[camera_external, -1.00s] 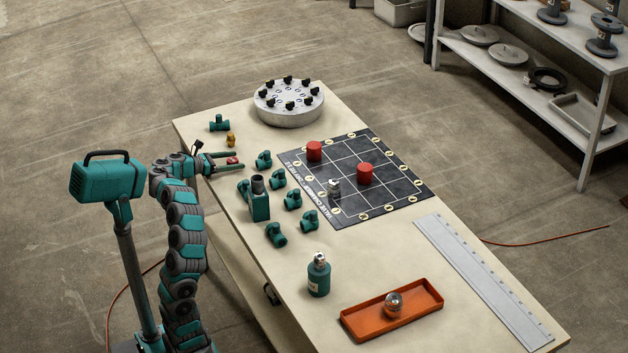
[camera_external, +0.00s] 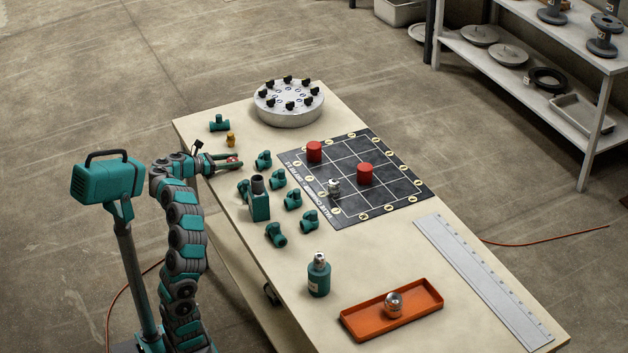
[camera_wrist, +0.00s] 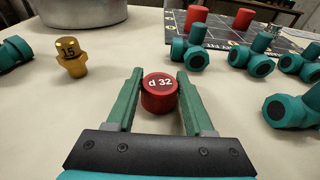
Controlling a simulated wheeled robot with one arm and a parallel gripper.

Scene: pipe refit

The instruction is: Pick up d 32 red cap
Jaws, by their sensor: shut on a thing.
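The red cap marked "d 32" (camera_wrist: 159,95) is between the two green fingers of my gripper (camera_wrist: 160,90) in the wrist view. The fingers touch it on both sides near their tips. In the outside view my gripper (camera_external: 228,161) is at the left edge of the table, shut on the cap, which is mostly hidden there with a little red showing (camera_external: 234,160). The cap is upright and looks to be at table level; I cannot tell whether it is lifted.
A brass fitting marked 15 (camera_wrist: 70,57) stands to the left of my gripper. Several teal fittings (camera_wrist: 250,58) stand to the right. A round metal flange (camera_external: 289,108) is at the back. Two red cylinders (camera_external: 314,152) stand on the black grid mat (camera_external: 395,205).

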